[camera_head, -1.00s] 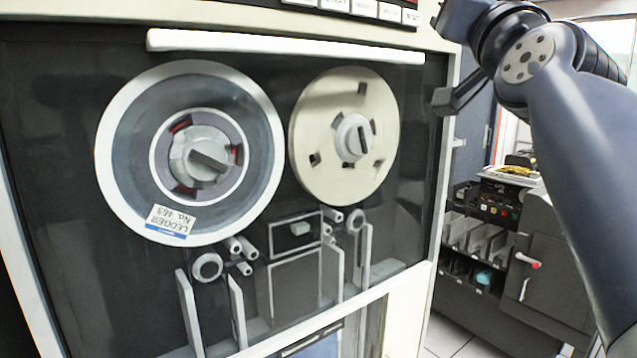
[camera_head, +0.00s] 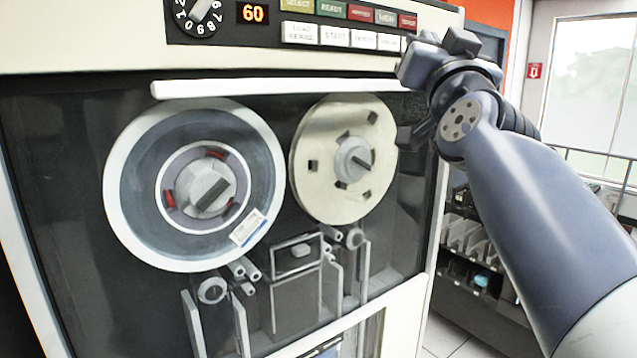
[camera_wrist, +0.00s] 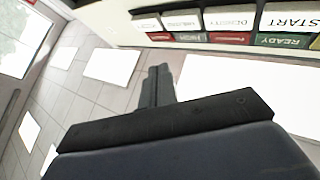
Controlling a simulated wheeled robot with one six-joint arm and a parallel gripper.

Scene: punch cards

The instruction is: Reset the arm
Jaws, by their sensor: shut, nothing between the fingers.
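My gripper (camera_wrist: 158,84) is shut and empty, its two dark fingers together in the middle of the wrist view. In the head view my arm comes in from the lower right, and its end is in front of the upper right corner of the tape cabinet (camera_head: 60,55), just right of the button row. I cannot tell there whether the end touches the cabinet. The button row (camera_wrist: 232,37) shows upside down along the top of the wrist view, with START and READY at the right.
A dark-grey tape reel (camera_head: 135,175) and a cream reel (camera_head: 310,185) sit behind the cabinet's window. A white bar (camera_head: 290,84) runs above them. A dark rack (camera_head: 470,280) stands at the right, beyond my arm. Tiled floor (camera_wrist: 90,95) shows in the wrist view.

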